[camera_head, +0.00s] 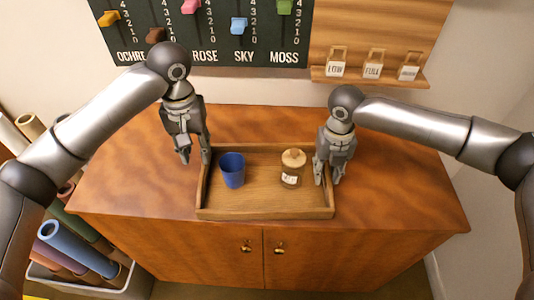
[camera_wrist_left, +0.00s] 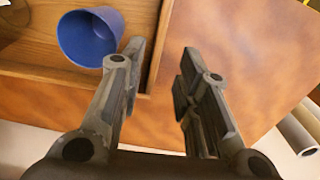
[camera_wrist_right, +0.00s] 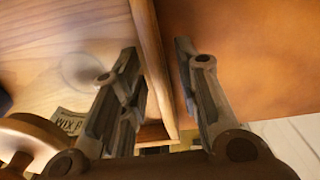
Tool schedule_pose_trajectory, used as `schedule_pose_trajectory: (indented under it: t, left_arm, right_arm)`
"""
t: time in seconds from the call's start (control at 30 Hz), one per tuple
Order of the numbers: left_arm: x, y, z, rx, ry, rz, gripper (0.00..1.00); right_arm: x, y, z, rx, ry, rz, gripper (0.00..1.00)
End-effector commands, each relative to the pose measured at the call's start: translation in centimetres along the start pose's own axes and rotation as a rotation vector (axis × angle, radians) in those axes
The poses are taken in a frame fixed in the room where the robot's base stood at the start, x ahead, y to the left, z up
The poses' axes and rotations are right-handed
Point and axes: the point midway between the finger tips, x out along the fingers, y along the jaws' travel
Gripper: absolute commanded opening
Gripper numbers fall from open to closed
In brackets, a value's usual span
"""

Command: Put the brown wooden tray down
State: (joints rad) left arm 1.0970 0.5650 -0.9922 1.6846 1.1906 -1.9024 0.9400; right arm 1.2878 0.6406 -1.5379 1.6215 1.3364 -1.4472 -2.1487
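The brown wooden tray (camera_head: 265,213) rests on the wooden cabinet top near its front edge. A blue cup (camera_head: 232,171) and a lidded, labelled jar (camera_head: 292,168) stand upright in it. My left gripper (camera_head: 194,158) is at the tray's left wall; in the left wrist view its fingers (camera_wrist_left: 162,52) are apart, one on each side of that wall. My right gripper (camera_head: 329,180) is at the right wall. In the right wrist view its fingers (camera_wrist_right: 156,48) are apart with the tray wall (camera_wrist_right: 152,60) between them, and gaps show.
The cabinet top (camera_head: 395,185) is bare on both sides of the tray. A dark board (camera_head: 215,35) with coloured sliders and a shelf (camera_head: 370,79) with small labelled items are behind. Rolls (camera_head: 75,250) stand in a bin at the lower left.

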Motion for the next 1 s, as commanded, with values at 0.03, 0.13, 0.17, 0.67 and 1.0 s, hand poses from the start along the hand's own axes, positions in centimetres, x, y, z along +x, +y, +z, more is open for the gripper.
schedule_pose_trajectory:
  t: [0.03, 0.13, 0.17, 0.67, 1.0]
  left_arm:
    - [-0.9, 0.1, -0.1, 0.000, 0.003, 0.000, 0.30]
    - [-2.1, 0.1, 0.0, 0.000, 0.001, 0.001, 0.30]
    - [-2.3, 0.1, 0.0, 0.000, 0.000, 0.000, 0.30]
    - [-3.0, 0.0, 0.0, 0.000, -0.001, -0.001, 0.30]
    - [-3.0, 0.0, 0.0, -0.001, -0.001, -0.001, 0.30]
  right_arm:
    - [0.0, 0.0, 0.0, 0.000, 0.000, 0.000, 0.30]
    - [0.0, 0.0, 0.0, 0.000, 0.000, 0.000, 0.30]
    - [0.0, 0.0, 0.0, 0.000, 0.000, 0.000, 0.30]
    - [-7.2, 0.0, 0.1, 0.001, -0.004, 0.002, 0.30]
    - [-11.7, 0.0, 0.0, 0.000, 0.000, 0.001, 0.30]
